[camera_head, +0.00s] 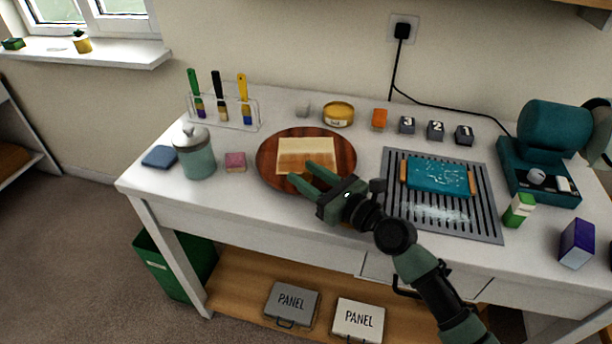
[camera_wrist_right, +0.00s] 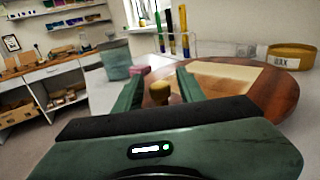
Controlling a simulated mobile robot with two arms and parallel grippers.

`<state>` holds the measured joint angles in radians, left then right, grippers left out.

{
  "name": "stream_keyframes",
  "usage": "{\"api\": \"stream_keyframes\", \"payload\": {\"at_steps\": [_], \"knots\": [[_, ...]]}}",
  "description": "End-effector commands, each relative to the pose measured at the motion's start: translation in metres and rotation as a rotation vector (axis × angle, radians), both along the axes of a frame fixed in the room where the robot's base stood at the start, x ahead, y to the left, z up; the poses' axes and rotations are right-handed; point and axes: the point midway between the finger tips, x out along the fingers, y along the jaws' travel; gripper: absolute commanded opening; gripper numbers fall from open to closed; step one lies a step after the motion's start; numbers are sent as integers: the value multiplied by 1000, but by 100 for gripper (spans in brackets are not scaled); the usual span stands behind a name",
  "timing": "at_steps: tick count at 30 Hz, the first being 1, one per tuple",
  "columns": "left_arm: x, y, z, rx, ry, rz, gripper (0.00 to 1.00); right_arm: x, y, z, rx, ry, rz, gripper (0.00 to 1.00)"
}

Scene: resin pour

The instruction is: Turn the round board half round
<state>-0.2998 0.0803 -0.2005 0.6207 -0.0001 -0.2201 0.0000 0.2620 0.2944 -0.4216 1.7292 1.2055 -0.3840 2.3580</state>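The round board (camera_head: 265,160) is dark reddish wood and lies on the white bench, left of centre. A flat panel (camera_head: 306,147), pale at the back and browner at the front, lies on it. My right gripper (camera_head: 300,171) reaches in over the board's front edge with its fingers apart. In the right wrist view, a small brass-coloured knob (camera_wrist_right: 160,92) shows between the open fingers, at the near side of the board (camera_wrist_right: 278,92). I cannot tell whether the fingers touch it. In the head view the gripper hides the knob. My left gripper is not in view.
A glass jar (camera_head: 196,157) and a pink block (camera_head: 235,161) stand left of the board. A brush rack (camera_head: 250,113) and a wax tin (camera_head: 338,116) are behind it. A slatted grey tray (camera_head: 480,215) with a teal panel (camera_head: 437,178) lies close on the right.

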Motion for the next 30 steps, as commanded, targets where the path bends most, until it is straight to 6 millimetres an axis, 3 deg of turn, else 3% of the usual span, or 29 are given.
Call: {"api": "stream_keyframes", "payload": {"at_steps": [11, 22, 30], "knots": [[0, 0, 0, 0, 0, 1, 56, -3, -2, -1, 0, 1, 0, 45], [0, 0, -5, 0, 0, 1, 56, -45, -41, -3, -2, 2, 0, 45], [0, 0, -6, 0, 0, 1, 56, -58, -53, 0, 1, 1, 1, 45]]}}
